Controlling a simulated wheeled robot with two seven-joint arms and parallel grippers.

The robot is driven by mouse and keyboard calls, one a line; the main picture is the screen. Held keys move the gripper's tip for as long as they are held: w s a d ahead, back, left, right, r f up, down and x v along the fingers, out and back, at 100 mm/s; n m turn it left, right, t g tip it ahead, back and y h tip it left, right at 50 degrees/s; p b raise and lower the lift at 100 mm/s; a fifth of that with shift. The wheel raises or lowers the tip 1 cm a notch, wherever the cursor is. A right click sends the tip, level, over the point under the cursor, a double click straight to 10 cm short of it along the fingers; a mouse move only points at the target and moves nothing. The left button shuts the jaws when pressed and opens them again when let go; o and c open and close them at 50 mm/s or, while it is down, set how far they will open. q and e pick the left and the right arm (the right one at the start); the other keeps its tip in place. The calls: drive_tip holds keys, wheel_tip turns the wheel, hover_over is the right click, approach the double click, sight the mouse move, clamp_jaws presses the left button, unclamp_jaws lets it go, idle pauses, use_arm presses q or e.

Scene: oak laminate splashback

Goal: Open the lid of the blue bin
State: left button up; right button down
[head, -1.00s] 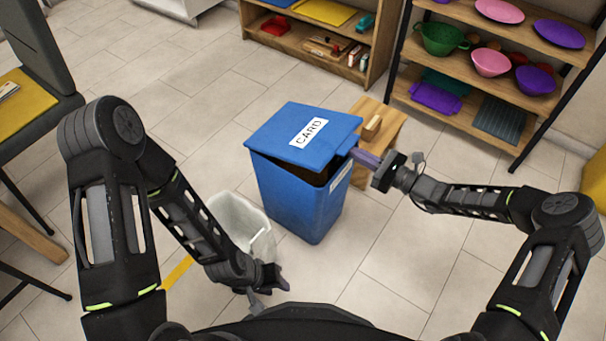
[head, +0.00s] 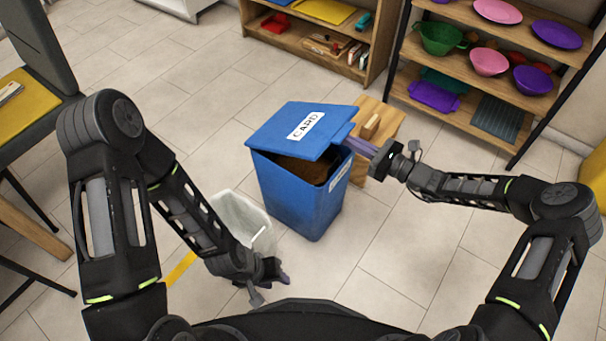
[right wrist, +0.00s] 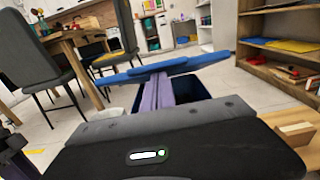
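The blue bin (head: 299,205) stands on the floor in the middle of the head view. Its lid (head: 274,133), marked CARD, is tilted partly open, with a dark gap along the front and right sides showing a brown inside. My right gripper (head: 352,144) is at the lid's right edge. Its purple fingers lie close together, shut, and reach under the raised lid edge. The right wrist view shows the fingers (right wrist: 160,88) against the lid's underside (right wrist: 190,66), with nothing seen between them. My left gripper (head: 276,272) hangs low near the front, away from the bin; its finger opening is unclear.
A whitish translucent bin (head: 240,220) stands left of the blue bin, beside my left forearm. A small wooden stool (head: 388,123) with a block stands close behind on the right. Shelves (head: 465,66) with bowls stand at the back right. Floor to the right front is clear.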

sight(347, 132)
drive_tip(key=shift+w+a+r+p, duration=0.15)
drive_tip(key=shift+a+r+p, duration=0.1)
drive_tip(key=shift+r+p, duration=0.25)
drive_tip(key=shift+w+a+r+p, duration=0.15)
drive_tip(key=shift+a+r+p, duration=0.1)
drive_tip(key=shift+r, duration=0.45)
drive_tip(key=shift+w+a+r+p, duration=0.2)
drive_tip(key=shift+r+p, duration=0.2)
drive_tip(key=shift+r, duration=0.2)
drive_tip(key=shift+a+r, duration=0.15)
drive_tip(key=shift+r, duration=0.05)
drive_tip(key=shift+w+a+r+p, duration=0.3)
drive_tip(key=shift+a+r+p, duration=0.2)
drive_tip(key=shift+r, duration=0.3)
drive_tip(key=shift+w+a+r+p, duration=0.3)
drive_tip(key=shift+a+r+p, duration=0.15)
drive_tip(key=shift+r, duration=0.35)
drive_tip(key=shift+w+a+r, duration=0.1)
drive_tip(key=shift+w+r, duration=0.05)
drive_tip(key=shift+r, duration=0.15)
drive_tip(key=shift+w+a+r+p, duration=0.35)
drive_tip(key=shift+a+r, duration=0.2)
drive_tip(key=shift+r, duration=0.1)
drive_tip(key=shift+w+a+r+p, duration=0.35)
drive_tip(key=shift+a+r, duration=0.15)
drive_tip(key=shift+r, duration=0.1)
drive_tip(key=shift+w+a+r, duration=0.1)
drive_tip(key=shift+a+r, duration=0.1)
drive_tip(key=shift+a, duration=0.05)
drive_tip(key=shift+r, duration=0.1)
